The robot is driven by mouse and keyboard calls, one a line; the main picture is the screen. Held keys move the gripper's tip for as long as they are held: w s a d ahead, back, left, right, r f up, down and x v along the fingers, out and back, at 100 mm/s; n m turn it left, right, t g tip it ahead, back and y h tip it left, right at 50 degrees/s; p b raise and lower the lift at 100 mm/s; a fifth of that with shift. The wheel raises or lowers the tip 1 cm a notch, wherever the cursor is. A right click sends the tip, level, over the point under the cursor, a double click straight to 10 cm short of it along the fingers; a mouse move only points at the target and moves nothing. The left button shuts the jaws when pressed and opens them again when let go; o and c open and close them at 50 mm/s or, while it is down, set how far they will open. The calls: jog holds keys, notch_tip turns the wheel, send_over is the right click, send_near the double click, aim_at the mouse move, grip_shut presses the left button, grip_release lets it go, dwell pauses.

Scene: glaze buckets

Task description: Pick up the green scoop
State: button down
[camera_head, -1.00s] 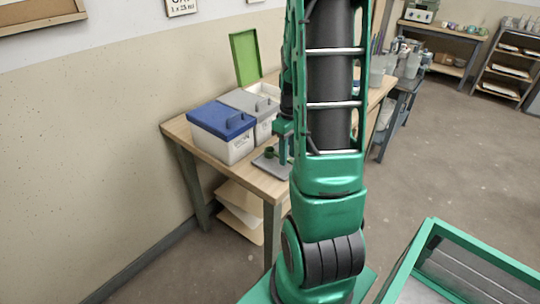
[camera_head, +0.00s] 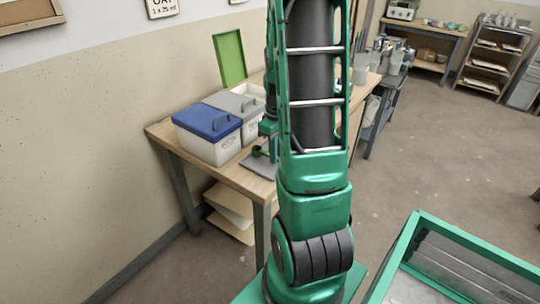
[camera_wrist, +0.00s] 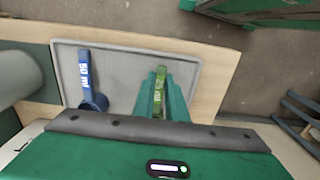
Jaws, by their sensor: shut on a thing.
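The green scoop (camera_wrist: 159,82) shows in the wrist view as a light green labelled handle standing up between the fingertips. My gripper (camera_wrist: 160,92) is shut on that handle, over a grey tray (camera_wrist: 125,52). The scoop's bowl is hidden by my fingers and palm, so I cannot tell whether it touches the tray. In the head view my gripper (camera_head: 268,128) is down over the tray (camera_head: 257,166) at the table's front, partly hidden by my arm.
A blue scoop (camera_wrist: 84,70) marked 50 ml lies left of the green one on the tray. Behind, on the wooden table (camera_head: 245,182), stand a blue-lidded bucket (camera_head: 215,146), a grey-lidded bucket (camera_head: 233,103) and a raised green lid (camera_head: 229,58). The wall is to the left.

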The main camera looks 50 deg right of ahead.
jog(key=r, duration=0.4)
jog(key=shift+w+a, duration=0.1)
jog(key=shift+a, duration=0.2)
jog(key=w+a+r, duration=0.2)
jog(key=a+r, duration=0.4)
jog(key=a, duration=0.5)
notch_tip(320, 180, up, 8)
jog(key=shift+s+r, duration=0.2)
jog(key=shift+s, duration=0.05)
